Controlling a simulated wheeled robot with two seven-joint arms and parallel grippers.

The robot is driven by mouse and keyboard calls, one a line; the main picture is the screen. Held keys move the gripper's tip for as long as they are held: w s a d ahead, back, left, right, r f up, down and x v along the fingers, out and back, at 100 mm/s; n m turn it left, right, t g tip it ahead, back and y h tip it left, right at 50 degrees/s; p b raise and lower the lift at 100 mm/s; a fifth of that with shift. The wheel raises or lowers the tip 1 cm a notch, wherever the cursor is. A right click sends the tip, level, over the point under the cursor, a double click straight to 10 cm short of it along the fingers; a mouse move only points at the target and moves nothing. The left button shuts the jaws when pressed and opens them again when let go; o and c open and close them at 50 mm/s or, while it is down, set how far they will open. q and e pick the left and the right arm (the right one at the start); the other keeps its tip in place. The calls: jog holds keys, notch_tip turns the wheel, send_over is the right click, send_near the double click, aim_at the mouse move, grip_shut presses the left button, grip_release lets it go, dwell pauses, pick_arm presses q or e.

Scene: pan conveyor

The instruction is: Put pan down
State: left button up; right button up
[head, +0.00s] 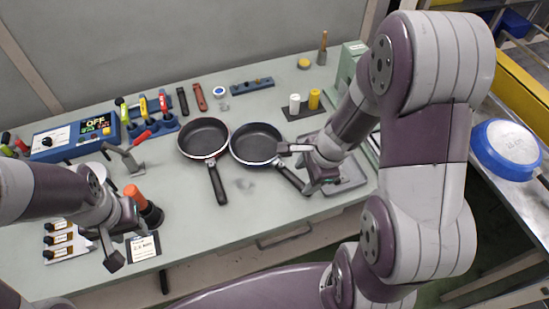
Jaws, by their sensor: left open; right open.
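Two dark pans with pale rims lie side by side on the pale green workbench (270,215). The left pan (204,136) has its black handle pointing toward the front of the bench. The right pan (255,141) has its handle pointing front-right. My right gripper (294,168) is open at the right pan's handle, with one finger on each side of it; I cannot tell whether they touch. The handle partly shows below the upper finger. My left gripper (131,240) is open and empty over the front left of the bench, away from both pans.
A blue box with an OFF display (75,135) and several coloured tools stand at the back left. An orange-topped item (135,193) is close to my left gripper. White and yellow cylinders (314,99) stand behind the right pan. A blue-rimmed round item (508,147) lies far right.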

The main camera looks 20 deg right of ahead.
jog(key=w+d+m+t, duration=0.15)
jog(key=w+m, duration=0.25)
jog(key=m, duration=0.6)
jog(key=m+b, duration=0.2)
jog(key=b, duration=0.2)
send_over(289, 173)
jog(key=s+d, duration=0.1)
jog(key=s, duration=0.2)
jog(key=shift+h, duration=0.3)
jog(key=f, duration=0.7)
jog(key=shift+w, duration=0.2)
jog(key=x, duration=0.2)
jog(key=b+x, duration=0.1)
jog(key=x, duration=0.2)
jog(key=shift+w+r, duration=0.15)
jog(key=shift+w, duration=0.05)
jog(key=shift+w+f, duration=0.2)
jog(key=shift+f, duration=0.05)
jog(key=shift+a, duration=0.1)
grip_shut()
jog(key=shift+r, duration=0.1)
